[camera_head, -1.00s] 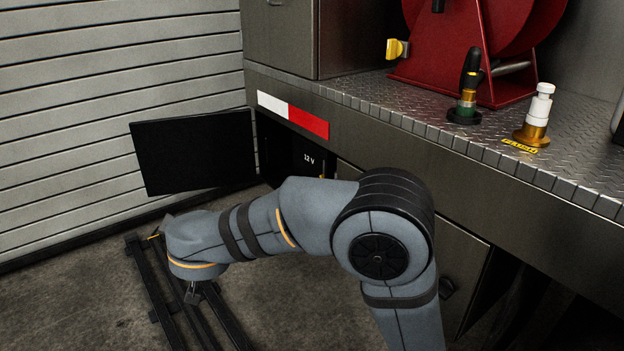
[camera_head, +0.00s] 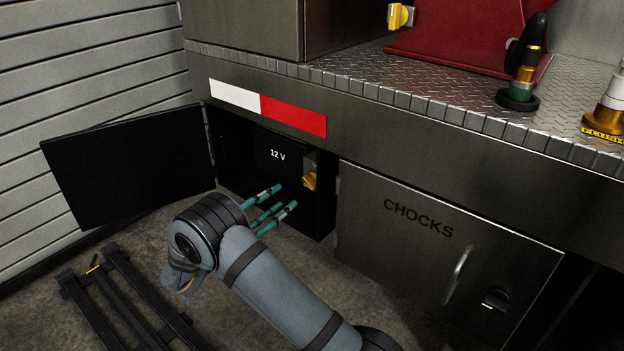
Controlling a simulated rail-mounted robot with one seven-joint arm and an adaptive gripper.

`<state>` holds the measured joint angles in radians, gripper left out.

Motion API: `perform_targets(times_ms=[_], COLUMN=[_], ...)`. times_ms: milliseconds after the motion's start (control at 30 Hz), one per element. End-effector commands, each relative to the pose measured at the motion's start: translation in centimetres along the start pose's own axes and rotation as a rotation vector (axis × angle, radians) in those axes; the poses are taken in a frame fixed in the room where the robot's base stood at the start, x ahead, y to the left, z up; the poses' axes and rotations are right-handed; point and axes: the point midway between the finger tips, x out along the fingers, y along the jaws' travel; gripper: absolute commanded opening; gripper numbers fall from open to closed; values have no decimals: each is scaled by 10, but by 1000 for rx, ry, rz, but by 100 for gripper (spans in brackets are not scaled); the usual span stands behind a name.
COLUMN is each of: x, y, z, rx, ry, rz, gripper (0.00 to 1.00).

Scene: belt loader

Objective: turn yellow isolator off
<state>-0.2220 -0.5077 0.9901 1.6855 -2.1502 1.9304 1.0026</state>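The yellow isolator (camera_head: 310,181) is a small yellow knob on a grey mount at the right side of the open compartment marked "12 V" (camera_head: 278,155). Its exact switch position is too small to tell. My gripper (camera_head: 286,197) has teal fingers that point up and right toward the compartment opening. The fingers are spread apart, with nothing seen between them. Their tips are a little left of and below the isolator and appear apart from it. My wrist hides the base of the gripper.
The black compartment door (camera_head: 130,165) stands open to the left. A closed "CHOCKS" door (camera_head: 440,260) is to the right. A tread-plate deck (camera_head: 440,85) overhangs above. A black rail frame (camera_head: 120,300) lies on the floor.

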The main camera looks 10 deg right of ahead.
Motion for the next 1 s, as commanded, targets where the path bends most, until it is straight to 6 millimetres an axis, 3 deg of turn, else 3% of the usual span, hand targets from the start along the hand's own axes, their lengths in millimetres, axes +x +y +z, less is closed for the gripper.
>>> perform_targets(times_ms=[167,600,1000], x=[16,91,104], y=[5,6,8], z=[7,8,6], rx=[10,10,9], ry=[-19,-19,-17], rz=[24,21,20], gripper=[39,39,39])
